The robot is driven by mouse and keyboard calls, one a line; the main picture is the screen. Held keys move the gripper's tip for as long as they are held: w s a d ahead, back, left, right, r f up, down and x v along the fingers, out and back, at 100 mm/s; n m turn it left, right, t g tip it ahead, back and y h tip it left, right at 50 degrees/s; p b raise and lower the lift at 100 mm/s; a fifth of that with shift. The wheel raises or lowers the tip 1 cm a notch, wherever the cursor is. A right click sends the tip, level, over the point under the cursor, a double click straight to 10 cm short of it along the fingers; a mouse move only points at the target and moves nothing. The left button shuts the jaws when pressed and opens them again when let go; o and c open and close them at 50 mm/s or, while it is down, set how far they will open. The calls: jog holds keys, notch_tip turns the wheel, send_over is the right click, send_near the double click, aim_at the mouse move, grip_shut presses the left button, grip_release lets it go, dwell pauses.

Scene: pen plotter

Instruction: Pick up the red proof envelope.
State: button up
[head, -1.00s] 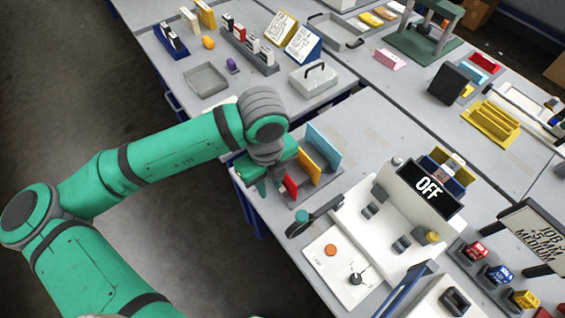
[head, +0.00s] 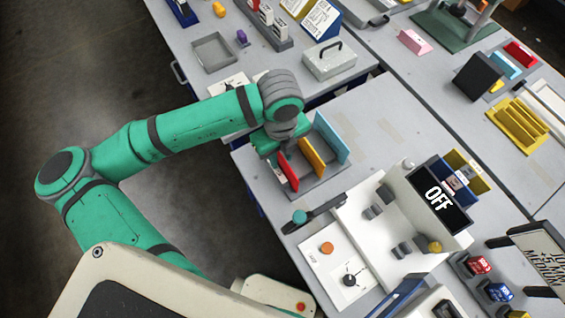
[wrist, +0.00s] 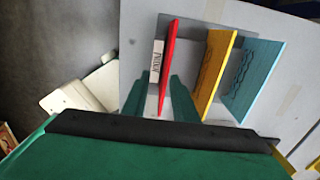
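The red proof envelope (head: 289,171) stands upright at the left end of a grey rack (head: 318,184), beside an orange-yellow panel (head: 312,158) and a light blue panel (head: 331,138). In the wrist view, the red envelope (wrist: 168,62) is seen nearly edge-on, with a white lettered label (wrist: 157,62) at its left side. My gripper (wrist: 160,92) is open, with one green finger on each side of the red envelope's near part. The right finger looks very close to it; I cannot tell if they touch. In the head view, my gripper (head: 270,147) is partly hidden by my wrist.
The yellow panel (wrist: 218,75) stands close to the right of my right finger, with the blue one (wrist: 252,80) beyond. A white plotter (head: 375,215) with an OFF display stands to the right of the rack. The table behind the rack is clear.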

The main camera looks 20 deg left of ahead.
aim_at(283, 161)
jog(key=f, duration=0.2)
jog(key=w+f, duration=0.1)
jog(key=f, duration=0.1)
jog(key=shift+w+f, duration=0.1)
jog(key=shift+f, duration=0.5)
grip_shut()
